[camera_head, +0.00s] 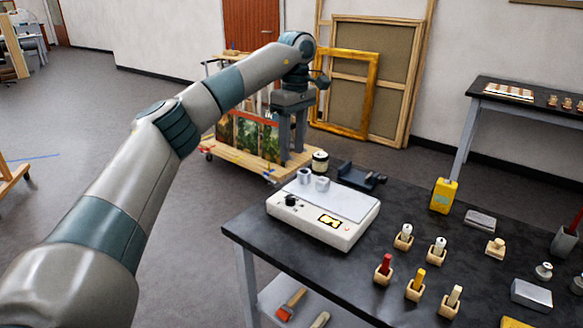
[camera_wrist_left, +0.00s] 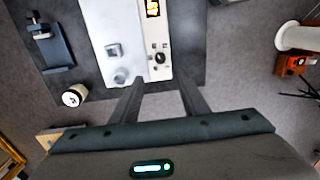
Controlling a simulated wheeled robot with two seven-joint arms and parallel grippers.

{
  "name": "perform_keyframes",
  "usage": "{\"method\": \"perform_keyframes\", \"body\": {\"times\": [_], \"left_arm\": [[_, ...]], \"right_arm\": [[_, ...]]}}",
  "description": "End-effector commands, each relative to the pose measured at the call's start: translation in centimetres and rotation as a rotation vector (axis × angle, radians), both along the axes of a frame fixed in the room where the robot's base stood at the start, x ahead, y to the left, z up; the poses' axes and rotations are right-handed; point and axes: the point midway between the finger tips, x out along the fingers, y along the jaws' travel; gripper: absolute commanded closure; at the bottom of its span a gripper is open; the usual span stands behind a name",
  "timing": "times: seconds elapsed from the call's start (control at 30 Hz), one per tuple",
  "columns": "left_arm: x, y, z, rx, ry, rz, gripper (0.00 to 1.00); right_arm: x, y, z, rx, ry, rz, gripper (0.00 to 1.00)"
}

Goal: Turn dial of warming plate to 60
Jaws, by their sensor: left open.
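The warming plate (camera_head: 308,224) is a white box with a pale top plate on the dark table. Its black dial (camera_head: 291,200) is on the front panel, left of a lit yellow display (camera_head: 329,221) whose digits I cannot read. The left wrist view also shows the dial (camera_wrist_left: 160,58) and part of the display (camera_wrist_left: 153,8). My left gripper (camera_head: 292,156) points down with its fingers open and empty, beyond the plate's left end in the head view. In the left wrist view the dial lies just past the open fingertips (camera_wrist_left: 160,84), apart from them.
Two small metal containers (camera_head: 313,180) stand on the plate's top. Several bottles in wooden holders (camera_head: 415,288) stand to the right. A cart with paintings (camera_head: 248,137) is behind the table.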

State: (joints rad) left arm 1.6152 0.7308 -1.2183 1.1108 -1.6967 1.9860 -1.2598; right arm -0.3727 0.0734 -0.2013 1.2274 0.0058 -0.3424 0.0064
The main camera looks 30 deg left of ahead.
Motion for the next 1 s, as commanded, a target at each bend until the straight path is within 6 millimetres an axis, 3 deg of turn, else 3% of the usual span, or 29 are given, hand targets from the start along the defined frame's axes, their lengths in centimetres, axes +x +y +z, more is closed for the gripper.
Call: {"method": "perform_keyframes", "body": {"times": [0.1, 0.3, 1.0], "left_arm": [[0.1, 0.0, 2.0, 0.0, -0.002, 0.001, 0.59], [0.2, 0.0, 3.5, 0.0, 0.0, 0.001, 0.59], [0.2, 0.0, 3.8, 0.0, 0.0, 0.001, 0.59]], "right_arm": [[-0.1, -0.1, 0.0, -0.002, 0.005, 0.0, 0.69], [0.1, 0.1, 0.1, 0.001, -0.008, 0.001, 0.69], [0.2, 0.1, 0.1, 0.002, -0.01, 0.002, 0.69]]}}
